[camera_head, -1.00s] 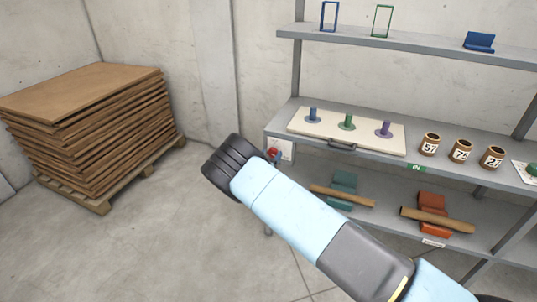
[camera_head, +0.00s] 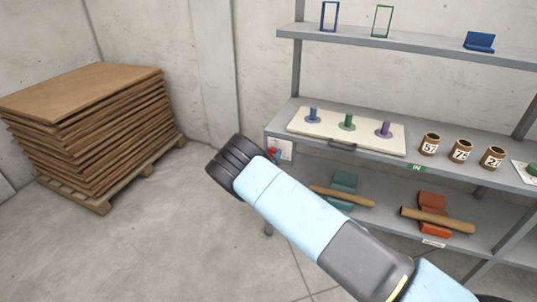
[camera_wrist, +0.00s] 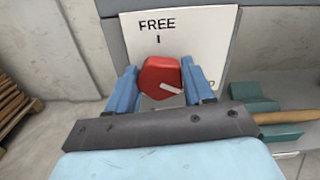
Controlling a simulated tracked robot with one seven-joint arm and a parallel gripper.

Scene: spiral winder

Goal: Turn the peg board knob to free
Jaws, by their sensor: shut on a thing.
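In the wrist view the red knob (camera_wrist: 160,76) sits on a white plate (camera_wrist: 200,25). The plate reads FREE (camera_wrist: 157,25) with a tick mark above the knob. The knob's white pointer slants to the lower right, away from FREE. A second label at the right is mostly hidden by a finger. My gripper (camera_wrist: 159,68) is shut on the knob, one blue finger on each side. In the head view the knob (camera_head: 273,152) shows small at the shelf's left end, and my arm hides the gripper. The peg board (camera_head: 300,124) with blue, green and purple pegs lies on the middle shelf.
Numbered brown cups (camera_head: 461,151) stand right of the board. Below are teal (camera_head: 344,181) and orange (camera_head: 432,202) holders with brown rods. A stack of brown sheets (camera_head: 90,125) on a pallet stands at the left. The floor between is clear.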

